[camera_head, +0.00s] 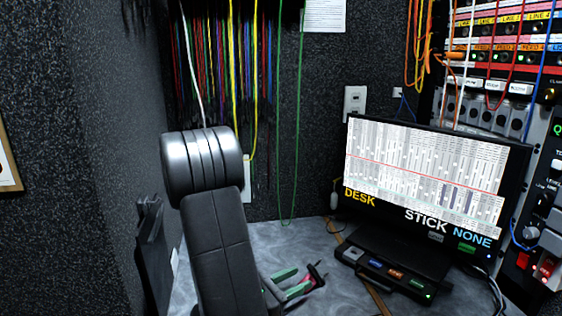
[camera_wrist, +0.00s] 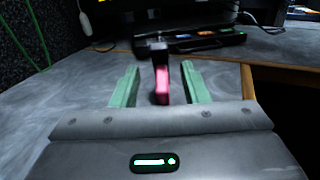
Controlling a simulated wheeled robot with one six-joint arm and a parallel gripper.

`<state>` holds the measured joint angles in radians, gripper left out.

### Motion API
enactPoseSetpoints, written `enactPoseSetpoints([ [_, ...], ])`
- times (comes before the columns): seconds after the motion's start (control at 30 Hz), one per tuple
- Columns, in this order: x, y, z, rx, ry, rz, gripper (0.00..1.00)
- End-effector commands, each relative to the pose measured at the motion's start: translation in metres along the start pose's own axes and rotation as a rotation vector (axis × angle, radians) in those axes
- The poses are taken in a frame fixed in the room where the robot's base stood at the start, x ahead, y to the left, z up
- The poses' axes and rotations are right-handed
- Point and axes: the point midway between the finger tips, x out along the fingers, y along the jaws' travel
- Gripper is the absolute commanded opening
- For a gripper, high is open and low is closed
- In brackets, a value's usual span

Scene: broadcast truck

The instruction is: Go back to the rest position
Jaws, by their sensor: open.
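My gripper (camera_head: 295,281) is at the lower middle of the head view, low over the grey desk top. Its two green fingers are spread apart, and they also show in the wrist view (camera_wrist: 160,67). A small red and black object (camera_head: 316,273) is just beyond the fingertips in the head view. In the wrist view the red object (camera_wrist: 161,84) shows in the gap between the fingers, with space on both sides. I cannot tell whether it stands or lies on the desk.
A monitor (camera_head: 425,175) and a black button panel (camera_head: 385,270) stand to the right on the desk (camera_head: 285,238). Coloured cables (camera_head: 225,70) hang along the back wall. A rack with patch cables (camera_head: 500,60) is at the right. A dark wall closes the left side.

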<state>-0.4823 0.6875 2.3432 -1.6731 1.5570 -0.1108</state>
Motion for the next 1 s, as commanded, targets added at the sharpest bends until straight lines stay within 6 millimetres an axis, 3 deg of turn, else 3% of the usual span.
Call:
enactPoseSetpoints([
  [0.5, 0.047, -0.001, 0.0, 0.001, 0.0, -0.003, 0.41],
  [1.0, 0.057, 0.0, 0.0, 0.001, 0.0, 0.0, 0.41],
])
